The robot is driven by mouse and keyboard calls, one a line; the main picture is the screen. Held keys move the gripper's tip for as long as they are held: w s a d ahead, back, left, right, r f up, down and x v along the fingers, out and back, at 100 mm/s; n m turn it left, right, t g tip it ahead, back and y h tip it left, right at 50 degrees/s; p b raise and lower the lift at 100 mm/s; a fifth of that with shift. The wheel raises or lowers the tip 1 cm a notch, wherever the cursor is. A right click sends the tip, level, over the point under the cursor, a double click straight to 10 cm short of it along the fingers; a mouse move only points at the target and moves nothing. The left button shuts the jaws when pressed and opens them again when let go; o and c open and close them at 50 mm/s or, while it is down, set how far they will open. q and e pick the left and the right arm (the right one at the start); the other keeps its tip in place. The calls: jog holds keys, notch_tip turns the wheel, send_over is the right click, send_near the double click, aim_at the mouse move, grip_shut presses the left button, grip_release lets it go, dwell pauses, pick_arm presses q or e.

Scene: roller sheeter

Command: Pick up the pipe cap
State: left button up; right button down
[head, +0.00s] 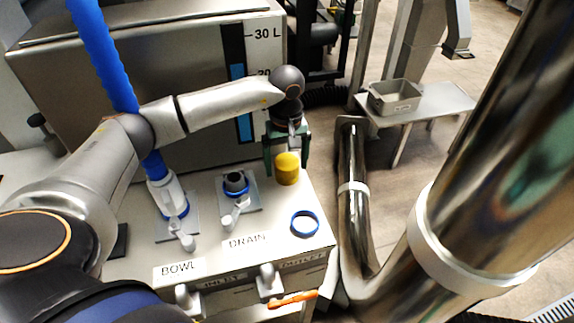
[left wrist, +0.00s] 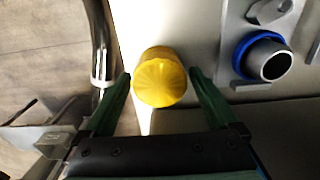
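The yellow pipe cap (head: 287,169) stands on the white top near its right back edge. In the left wrist view the cap (left wrist: 160,79) sits between the two green fingers, with a gap on each side. My left gripper (head: 287,165) is open and points down at the cap from behind it. Its fingertips also show in the left wrist view (left wrist: 159,74). My right gripper is not in view.
The drain fitting (head: 236,184) with a blue collar stands left of the cap. A blue ring (head: 304,223) lies in front. A blue hose (head: 103,55) runs to the bowl fitting (head: 168,195). A steel tank (head: 150,80) stands behind. A grey bin (head: 395,97) sits on a side table.

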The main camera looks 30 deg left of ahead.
aim_at(287, 159)
pick_arm(q)
jog(key=c, duration=1.2)
jog(key=shift+r, duration=0.1)
jog(key=shift+r, duration=0.45)
notch_tip(287, 159, up, 2)
jog(key=shift+r, duration=0.2)
jog(key=s+d+r, duration=0.7)
jog(key=s+r, duration=0.2)
jog(key=s, duration=0.3)
jog(key=shift+d+r, duration=0.25)
jog(key=shift+r, duration=0.05)
jog(key=shift+w, duration=0.15)
